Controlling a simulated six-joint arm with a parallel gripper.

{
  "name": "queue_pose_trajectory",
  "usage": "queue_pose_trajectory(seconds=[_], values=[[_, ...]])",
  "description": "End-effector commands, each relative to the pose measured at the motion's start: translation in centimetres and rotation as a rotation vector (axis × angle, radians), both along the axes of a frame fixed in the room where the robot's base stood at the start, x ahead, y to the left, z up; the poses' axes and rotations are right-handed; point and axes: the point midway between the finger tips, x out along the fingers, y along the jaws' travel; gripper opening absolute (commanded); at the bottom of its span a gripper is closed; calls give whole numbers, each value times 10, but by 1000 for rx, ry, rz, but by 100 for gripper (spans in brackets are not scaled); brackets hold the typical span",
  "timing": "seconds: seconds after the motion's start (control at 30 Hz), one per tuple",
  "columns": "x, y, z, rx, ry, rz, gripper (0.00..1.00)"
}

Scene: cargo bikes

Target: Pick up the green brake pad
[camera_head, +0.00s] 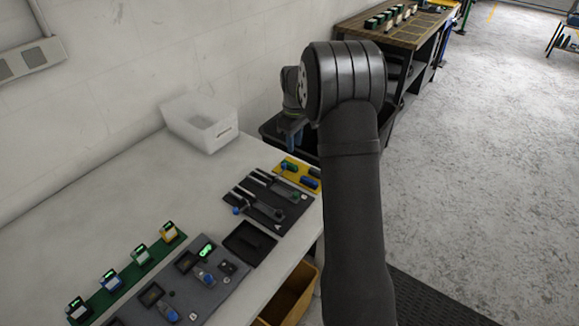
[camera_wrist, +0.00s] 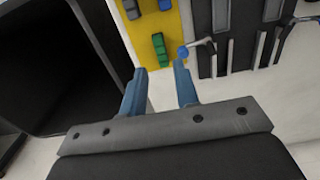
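The green brake pad (camera_wrist: 160,47) lies on the yellow mat (camera_wrist: 186,22) in the wrist view, just beyond my fingertips. My gripper (camera_wrist: 161,67) has two blue fingers standing apart, with nothing between them. The pad shows ahead of the gap, apart from both fingers. In the camera_head view my gripper (camera_head: 291,133) hangs above and behind the yellow mat (camera_head: 279,175), over the dark bin. A small green shape on that mat is too small to make out clearly.
A black bin (camera_wrist: 72,110) is at left.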

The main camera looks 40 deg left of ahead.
Motion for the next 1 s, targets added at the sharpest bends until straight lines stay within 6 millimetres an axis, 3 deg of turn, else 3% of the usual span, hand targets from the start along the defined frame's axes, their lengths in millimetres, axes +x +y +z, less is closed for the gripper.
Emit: queue_pose_trajectory(seconds=[0.2,0.47,0.8,1.0], values=[[0,0,-39,-1,1,1,28],[1,-1,-54,0,0,1,28],[3,-2,-98,0,0,1,28],[4,-2,-100,1,-1,1,28]])
